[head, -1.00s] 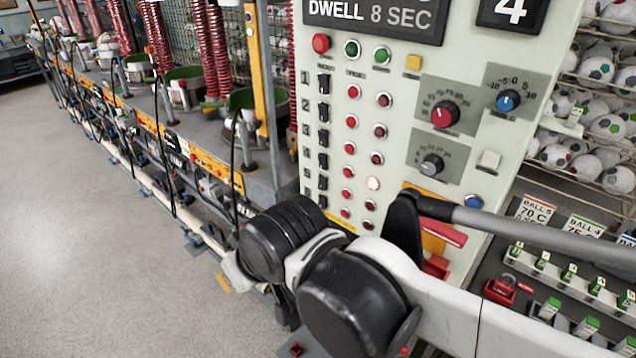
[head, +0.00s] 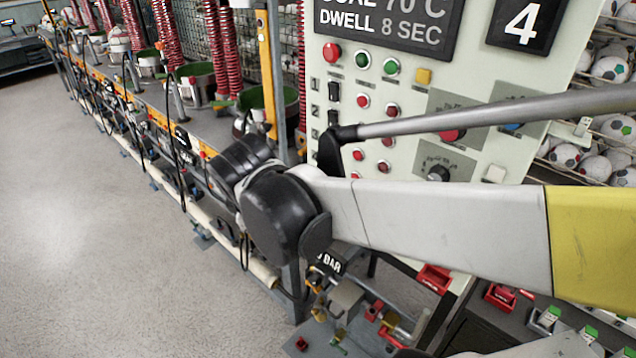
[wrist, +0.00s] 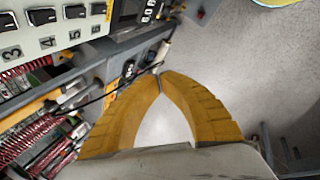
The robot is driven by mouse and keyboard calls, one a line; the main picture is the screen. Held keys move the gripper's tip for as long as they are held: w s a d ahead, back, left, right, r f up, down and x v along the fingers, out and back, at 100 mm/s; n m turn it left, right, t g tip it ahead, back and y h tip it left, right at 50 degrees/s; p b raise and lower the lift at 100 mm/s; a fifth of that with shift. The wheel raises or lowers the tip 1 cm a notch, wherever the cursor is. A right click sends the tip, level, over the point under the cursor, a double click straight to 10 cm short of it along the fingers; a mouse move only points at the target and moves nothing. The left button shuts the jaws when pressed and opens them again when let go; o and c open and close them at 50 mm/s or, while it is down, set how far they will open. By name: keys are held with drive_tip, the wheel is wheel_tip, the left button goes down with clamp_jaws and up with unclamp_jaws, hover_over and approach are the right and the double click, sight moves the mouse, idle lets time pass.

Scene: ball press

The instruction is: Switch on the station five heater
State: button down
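The light panel carries a column of numbered black heater switches (head: 334,91). In the head view the upper rows show; my arm covers the lower ones, including row five. In the wrist view several black switches with number labels line the upper left. My gripper (wrist: 160,77) has yellow fingers whose tips meet, with nothing visible held. It is beyond the panel's end in that view, apart from the switches. The gripper cannot be made out in the head view.
Red and dark lamps (head: 363,100) sit beside the switches, with dials (head: 438,172) further right. A press row with red coiled hoses (head: 222,50) runs along the left. A bench with red parts (head: 433,278) is below the panel. Open floor (head: 90,230) lies left.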

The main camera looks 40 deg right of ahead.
drive_tip(key=w+d+n+g+h+p, duration=0.3)
drive_tip(key=w+d+n, duration=0.3)
drive_tip(key=d+n, duration=0.4)
drive_tip(key=shift+w+d+f+g+h+p, duration=0.2)
drive_tip(key=shift+d+g+h+p, duration=0.3)
drive_tip(key=shift+d, duration=0.35)
drive_tip(key=d+r+b+x, duration=0.2)
drive_tip(key=b+x, duration=0.1)
drive_tip(key=x, duration=0.9)
drive_tip(key=shift+w+d+f, duration=0.15)
drive_tip(key=shift+d+f, duration=0.15)
drive_tip(key=shift+d, duration=0.15)
drive_tip(key=shift+b, duration=0.3)
